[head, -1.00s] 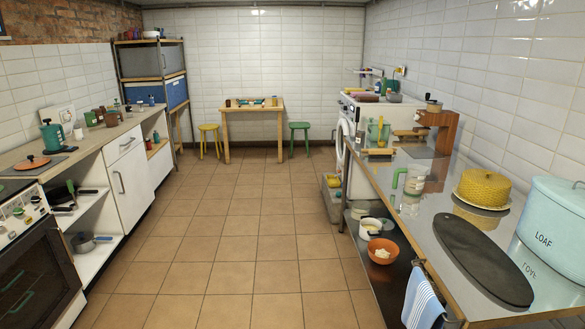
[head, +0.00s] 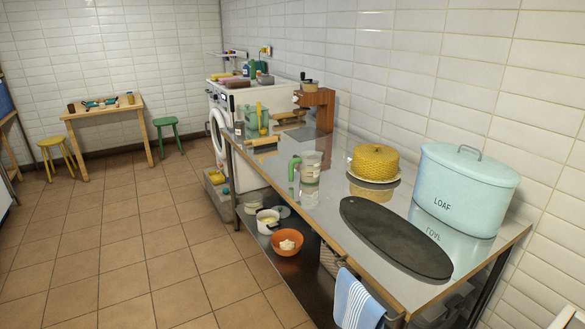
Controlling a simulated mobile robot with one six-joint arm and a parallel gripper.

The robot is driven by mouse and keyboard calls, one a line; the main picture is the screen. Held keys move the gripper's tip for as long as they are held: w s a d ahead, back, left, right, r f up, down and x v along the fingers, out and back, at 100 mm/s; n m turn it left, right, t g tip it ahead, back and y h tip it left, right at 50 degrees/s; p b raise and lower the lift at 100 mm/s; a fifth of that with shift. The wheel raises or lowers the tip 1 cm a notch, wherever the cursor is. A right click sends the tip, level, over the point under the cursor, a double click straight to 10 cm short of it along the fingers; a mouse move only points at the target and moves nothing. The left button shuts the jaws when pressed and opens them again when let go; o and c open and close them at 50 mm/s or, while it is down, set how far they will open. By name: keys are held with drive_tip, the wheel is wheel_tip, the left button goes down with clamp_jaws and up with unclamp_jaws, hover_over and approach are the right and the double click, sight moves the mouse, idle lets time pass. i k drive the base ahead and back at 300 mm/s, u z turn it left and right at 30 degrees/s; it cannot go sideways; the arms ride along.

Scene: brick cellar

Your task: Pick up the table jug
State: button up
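What looks like the table jug (head: 309,165) is a clear jug with a green handle on its left side. It stands upright on the steel table (head: 318,217), left of the yellow woven dome. Its reflection shows in the shiny top below it. My gripper is not in the head view, so nothing of mine is seen near the jug.
Near the jug are a yellow dome (head: 375,163) on a plate, a dark oval board (head: 397,238) and a pale blue loaf bin (head: 464,190). A striped towel (head: 357,302) hangs at the front edge. Tiled floor (head: 150,270) is open to the left.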

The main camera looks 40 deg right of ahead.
sight(310, 161)
drive_tip(key=u, duration=0.1)
drive_tip(key=i, duration=0.95)
drive_tip(key=u, duration=0.05)
